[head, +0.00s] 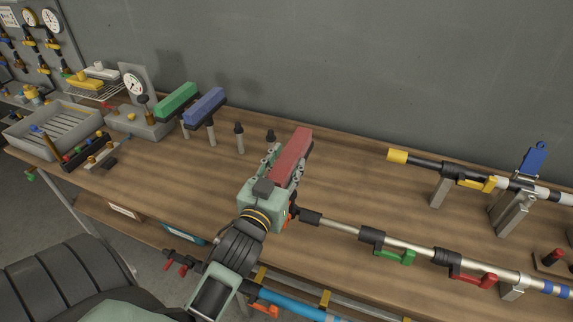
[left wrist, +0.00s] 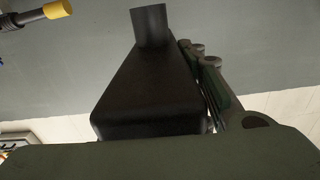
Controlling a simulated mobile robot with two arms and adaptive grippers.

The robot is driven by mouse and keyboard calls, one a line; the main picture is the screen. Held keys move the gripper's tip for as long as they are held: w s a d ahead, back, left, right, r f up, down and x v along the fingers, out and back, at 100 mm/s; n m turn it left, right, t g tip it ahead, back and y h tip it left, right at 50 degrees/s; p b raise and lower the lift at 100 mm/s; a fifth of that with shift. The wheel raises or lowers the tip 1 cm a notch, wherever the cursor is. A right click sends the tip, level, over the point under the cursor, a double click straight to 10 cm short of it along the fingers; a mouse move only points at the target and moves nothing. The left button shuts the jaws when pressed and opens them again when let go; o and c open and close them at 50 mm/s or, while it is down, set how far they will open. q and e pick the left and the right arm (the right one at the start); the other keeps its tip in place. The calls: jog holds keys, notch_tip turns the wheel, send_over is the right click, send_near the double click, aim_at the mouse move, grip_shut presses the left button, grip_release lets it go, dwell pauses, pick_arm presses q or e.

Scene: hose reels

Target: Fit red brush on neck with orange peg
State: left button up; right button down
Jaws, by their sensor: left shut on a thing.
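The red brush (head: 292,152) is a long block with a red top and dark lower side. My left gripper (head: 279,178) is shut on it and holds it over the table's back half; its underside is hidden. In the left wrist view a large dark block (left wrist: 150,95), likely the brush's underside, fills the middle. A small orange piece (head: 291,212) shows beside the gripper, near the black end (head: 309,217) of a silver pole. Another orange lever (head: 265,309) hangs on a blue pole at the front edge. I cannot tell which is the named peg. My right gripper is not in view.
Green (head: 177,100) and blue (head: 205,104) brushes stand on posts left of the gripper. Two short dark-topped posts (head: 239,138) stand bare beside them. A yellow-ended pole (head: 398,155) lies on supports at right. Trays (head: 55,130) stand at far left.

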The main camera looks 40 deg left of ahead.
pick_arm(q)
jog(key=shift+f, duration=0.15)
jog(key=shift+f+b, duration=0.35)
jog(key=shift+b, duration=0.05)
jog(key=shift+f+b, duration=0.35)
jog(key=shift+f, duration=0.15)
jog(key=shift+f+b, duration=0.95)
jog(key=shift+f, duration=0.4)
jog(key=o, duration=1.5)
jog(key=shift+r, duration=0.1)
jog(key=shift+c, duration=0.2)
jog(key=shift+s, duration=0.1)
jog(key=v, duration=1.2)
